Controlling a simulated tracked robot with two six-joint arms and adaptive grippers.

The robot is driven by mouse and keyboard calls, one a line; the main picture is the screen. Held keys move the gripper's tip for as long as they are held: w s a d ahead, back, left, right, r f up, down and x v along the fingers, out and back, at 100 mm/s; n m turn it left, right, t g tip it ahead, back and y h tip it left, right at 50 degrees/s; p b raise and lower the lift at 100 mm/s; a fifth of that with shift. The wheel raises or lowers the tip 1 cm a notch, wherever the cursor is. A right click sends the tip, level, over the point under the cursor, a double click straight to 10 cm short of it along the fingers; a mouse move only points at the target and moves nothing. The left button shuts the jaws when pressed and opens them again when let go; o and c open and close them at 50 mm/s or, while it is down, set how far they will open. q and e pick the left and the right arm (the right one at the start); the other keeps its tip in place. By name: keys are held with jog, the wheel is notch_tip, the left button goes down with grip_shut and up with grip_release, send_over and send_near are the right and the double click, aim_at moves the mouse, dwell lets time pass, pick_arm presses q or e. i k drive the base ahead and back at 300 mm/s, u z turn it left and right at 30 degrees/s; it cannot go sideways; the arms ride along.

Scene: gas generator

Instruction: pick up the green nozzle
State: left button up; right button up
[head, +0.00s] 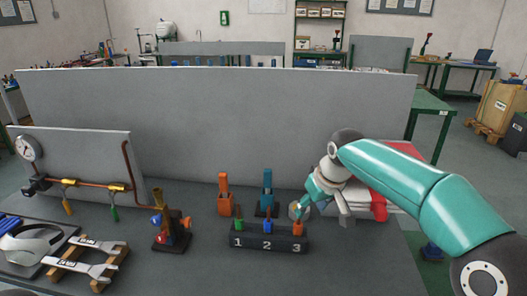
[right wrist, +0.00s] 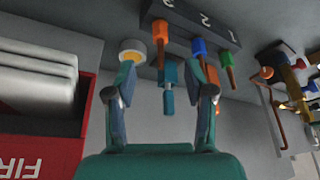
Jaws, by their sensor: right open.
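The green nozzle (head: 238,224) stands in slot 1 at the left end of a dark rack (head: 258,243) numbered 1 to 3. It also shows in the right wrist view (right wrist: 225,58), near the right finger and apart from it. A blue nozzle (head: 267,225) is in slot 2 and an orange nozzle (head: 298,228) in slot 3. My right gripper (head: 302,207) is behind the rack's right end, to the right of the green nozzle. In the right wrist view the fingers (right wrist: 167,80) are spread with nothing held. My left gripper is not in view.
Orange (head: 224,195) and teal (head: 267,192) upright tools stand behind the rack. A white roll with a yellow core (right wrist: 132,50) is close to my left finger in the wrist view. A red box (head: 403,150) lies right; a valve piece (head: 170,230) stands left. A grey partition (head: 220,120) closes the back.

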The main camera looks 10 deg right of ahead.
aim_at(239, 221)
jog(key=k, duration=1)
